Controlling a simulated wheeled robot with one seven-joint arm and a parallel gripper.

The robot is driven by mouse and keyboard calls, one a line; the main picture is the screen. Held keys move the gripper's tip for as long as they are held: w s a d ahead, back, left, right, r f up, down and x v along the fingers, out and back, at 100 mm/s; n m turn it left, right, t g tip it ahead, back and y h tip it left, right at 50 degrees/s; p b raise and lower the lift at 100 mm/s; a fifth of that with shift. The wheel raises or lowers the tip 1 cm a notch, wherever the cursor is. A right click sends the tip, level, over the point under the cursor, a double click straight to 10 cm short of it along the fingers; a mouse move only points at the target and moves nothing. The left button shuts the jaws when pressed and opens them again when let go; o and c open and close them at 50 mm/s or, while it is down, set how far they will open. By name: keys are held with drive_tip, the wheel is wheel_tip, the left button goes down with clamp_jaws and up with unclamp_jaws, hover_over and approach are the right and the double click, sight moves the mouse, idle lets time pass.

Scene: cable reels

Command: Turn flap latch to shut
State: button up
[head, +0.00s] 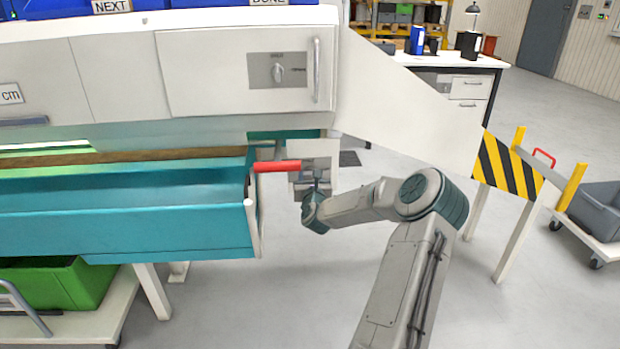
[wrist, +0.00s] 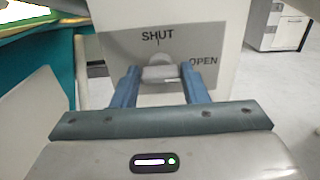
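The flap latch (wrist: 160,60) is a small grey knob on a grey plate (wrist: 115,45) in the wrist view. The plate is marked SHUT above the knob and OPEN at its right. Which mark the knob points to is not clear. In the head view my gripper (head: 317,180) is in front of the white panel (head: 301,150) that carries the plate, and hides most of the latch.
A red handle (head: 277,166) sticks out just left of my gripper, beside the teal trough (head: 120,225). Above is a white cabinet door with another knob (head: 278,72) and a bar handle (head: 316,70). A striped barrier (head: 507,167) stands at right. The floor between is clear.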

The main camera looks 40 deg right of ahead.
drive_tip(key=c, duration=0.4)
drive_tip(key=shift+o, duration=0.2)
drive_tip(key=n+b, duration=0.2)
drive_tip(key=n, duration=0.2)
drive_tip(key=shift+a+f+n, duration=0.1)
drive_tip(key=shift+n, duration=0.2)
drive_tip(key=n+b, duration=0.2)
drive_tip(key=n, duration=0.1)
drive_tip(key=shift+w+a+n, duration=0.1)
drive_tip(key=shift+n, duration=0.3)
drive_tip(key=n+b, duration=0.3)
drive_tip(key=n, duration=0.3)
drive_tip(key=shift+f+b, duration=0.15)
drive_tip(key=shift+b, duration=0.2)
drive_tip(key=shift+n+b, duration=0.95)
drive_tip(key=shift+n, duration=0.85)
